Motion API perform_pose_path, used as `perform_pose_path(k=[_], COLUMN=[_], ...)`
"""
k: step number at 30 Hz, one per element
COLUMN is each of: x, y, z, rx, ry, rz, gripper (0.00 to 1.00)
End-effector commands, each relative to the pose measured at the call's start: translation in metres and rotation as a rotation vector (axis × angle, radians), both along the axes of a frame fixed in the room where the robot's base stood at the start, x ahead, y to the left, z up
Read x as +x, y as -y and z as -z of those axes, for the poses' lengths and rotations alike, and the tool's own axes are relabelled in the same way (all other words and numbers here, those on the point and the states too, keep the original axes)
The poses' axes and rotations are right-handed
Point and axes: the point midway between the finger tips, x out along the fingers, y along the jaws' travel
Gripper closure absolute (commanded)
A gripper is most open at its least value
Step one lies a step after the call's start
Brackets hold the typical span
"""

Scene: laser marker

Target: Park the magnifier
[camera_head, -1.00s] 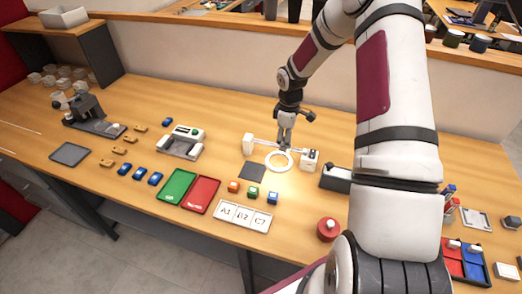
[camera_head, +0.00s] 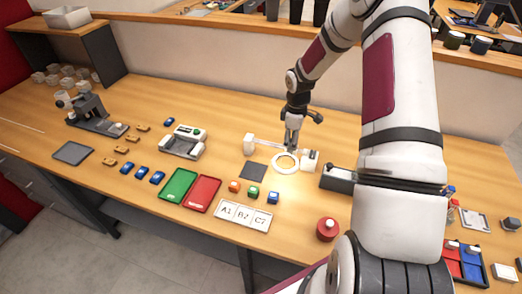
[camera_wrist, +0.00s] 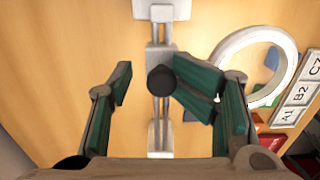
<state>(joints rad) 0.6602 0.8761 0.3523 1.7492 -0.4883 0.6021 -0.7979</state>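The magnifier has a white ring (camera_head: 285,163), a jointed arm and a white block base (camera_head: 249,144). The ring lies over the table beside a small white block with a dark top (camera_head: 310,160), very close to it. My gripper (camera_head: 291,146) is low over the magnifier's arm, behind the ring. In the wrist view my gripper (camera_wrist: 148,82) has its fingers spread on both sides of a dark knob (camera_wrist: 161,80) on the arm. The right finger looks close to or against the knob; the left one is apart. The ring (camera_wrist: 262,58) shows at upper right there.
A dark square pad (camera_head: 252,171) lies left of the ring. Small coloured cubes (camera_head: 253,192) and a label plate (camera_head: 242,216) lie in front. A dark box (camera_head: 338,179) and a red button (camera_head: 327,229) are to the right, near my arm.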

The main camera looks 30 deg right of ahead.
Motion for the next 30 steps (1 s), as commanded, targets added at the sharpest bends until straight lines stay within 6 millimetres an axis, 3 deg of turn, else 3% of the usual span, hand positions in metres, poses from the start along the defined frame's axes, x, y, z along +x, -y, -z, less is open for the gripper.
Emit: perform_pose_path(k=[5,24,30], x=[0.0,-0.001,-0.001], y=[-0.001,-0.001,-0.001], z=[-0.003,-0.06,-0.07], rx=[0.001,0.001,0.001], ry=[0.0,-0.001,-0.001], rz=[-0.001,0.0,-0.001], gripper=[0.57,0.57,0.57])
